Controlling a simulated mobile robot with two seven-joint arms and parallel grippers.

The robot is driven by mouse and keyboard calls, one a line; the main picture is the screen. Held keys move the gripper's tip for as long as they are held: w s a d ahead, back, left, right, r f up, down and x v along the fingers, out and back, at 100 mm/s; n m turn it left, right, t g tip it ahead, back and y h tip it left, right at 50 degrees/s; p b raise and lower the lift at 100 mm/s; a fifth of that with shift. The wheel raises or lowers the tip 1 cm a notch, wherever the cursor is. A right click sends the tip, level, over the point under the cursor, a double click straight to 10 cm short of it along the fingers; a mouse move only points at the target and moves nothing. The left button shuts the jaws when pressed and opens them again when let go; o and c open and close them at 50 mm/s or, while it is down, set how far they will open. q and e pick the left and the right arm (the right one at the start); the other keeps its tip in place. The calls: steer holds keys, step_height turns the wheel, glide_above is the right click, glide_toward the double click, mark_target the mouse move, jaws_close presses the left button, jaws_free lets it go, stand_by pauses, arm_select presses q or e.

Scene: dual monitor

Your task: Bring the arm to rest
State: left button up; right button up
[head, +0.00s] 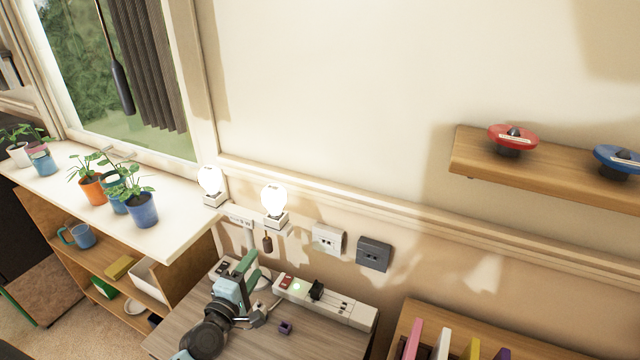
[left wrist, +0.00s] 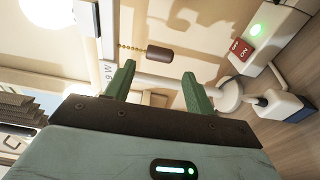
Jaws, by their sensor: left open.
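My left arm comes in at the bottom over the wooden desk (head: 170,340) in the head view. Its left gripper (head: 253,271) has green fingers and is near the wall end of the desk, just left of a white power strip (head: 340,310). In the left wrist view the gripper (left wrist: 158,82) is open, with its two green fingers apart and nothing between them. A brown pull handle on a bead chain (left wrist: 160,54) shows beyond the fingertips, apart from them. The handle also hangs by the wall in the head view (head: 267,243). My right gripper is not in view.
Two lit bulbs (head: 210,181) (head: 274,199) and two outlets, white (head: 327,240) and dark (head: 373,255), are near the gripper. The strip's red switch (left wrist: 241,49) is beside a green light (left wrist: 255,29). Potted plants (head: 143,209) stand on the left sill. A small purple object (head: 285,328) lies on the desk.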

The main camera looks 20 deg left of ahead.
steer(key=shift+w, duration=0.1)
